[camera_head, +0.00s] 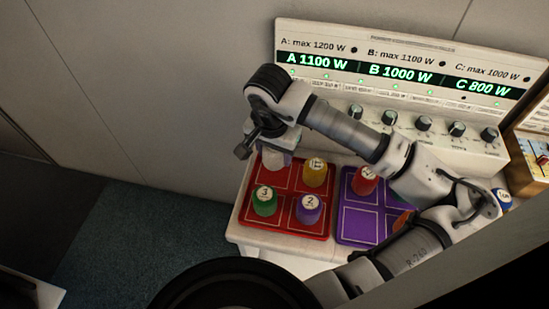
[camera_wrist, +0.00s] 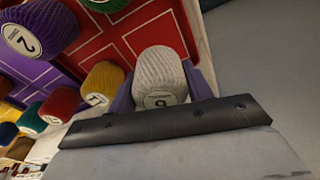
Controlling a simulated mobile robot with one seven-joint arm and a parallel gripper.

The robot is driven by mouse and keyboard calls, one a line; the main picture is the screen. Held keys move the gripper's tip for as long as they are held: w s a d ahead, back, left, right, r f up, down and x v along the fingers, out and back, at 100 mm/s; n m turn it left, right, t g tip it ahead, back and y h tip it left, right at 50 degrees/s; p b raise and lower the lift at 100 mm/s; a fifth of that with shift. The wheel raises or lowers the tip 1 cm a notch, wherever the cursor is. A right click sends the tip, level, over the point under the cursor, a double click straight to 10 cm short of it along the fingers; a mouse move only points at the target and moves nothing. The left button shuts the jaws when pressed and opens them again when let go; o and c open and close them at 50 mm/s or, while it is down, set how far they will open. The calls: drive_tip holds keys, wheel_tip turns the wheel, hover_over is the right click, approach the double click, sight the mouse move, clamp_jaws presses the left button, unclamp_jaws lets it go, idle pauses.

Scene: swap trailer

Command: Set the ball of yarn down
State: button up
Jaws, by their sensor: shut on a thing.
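A whitish ball of yarn (camera_wrist: 160,70) with a numbered label sits between the purple fingers of my gripper (camera_wrist: 161,92) in the wrist view. My gripper is shut on it. In the head view the white yarn (camera_head: 273,160) is partly hidden under my gripper (camera_head: 277,150), at the back left compartment of the red tray (camera_head: 285,222). I cannot tell whether the yarn touches the tray floor. The red tray also holds a yellow yarn (camera_head: 315,172), a green yarn (camera_head: 264,201) and a purple yarn (camera_head: 309,209) in its other compartments.
A purple tray (camera_head: 352,224) stands to the right with a red yarn (camera_head: 364,180); my arm hides part of it. A power panel (camera_head: 395,75) with knobs stands behind the trays. A blue yarn (camera_head: 502,198) is at the far right. A wall is at the left.

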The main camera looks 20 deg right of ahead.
sight(275, 162)
wheel_tip(275, 162, down, 3)
drive_tip(key=shift+f+p, duration=0.2)
drive_tip(key=shift+p, duration=0.2)
drive_tip(key=shift+f, duration=0.25)
drive_tip(key=shift+f+b, duration=0.2)
drive_tip(key=shift+b, duration=0.2)
drive_tip(key=o, duration=1)
drive_tip(key=shift+r, duration=0.1)
drive_tip(key=shift+c, duration=0.2)
drive_tip(key=shift+r+p, duration=0.2)
drive_tip(key=shift+p, duration=0.2)
drive_tip(key=r, duration=0.4)
drive_tip(key=r+b, duration=0.1)
drive_tip(key=r, duration=0.3)
drive_tip(key=s+a+r+b, duration=0.1)
drive_tip(key=r, duration=0.2)
drive_tip(key=shift+r, duration=0.4)
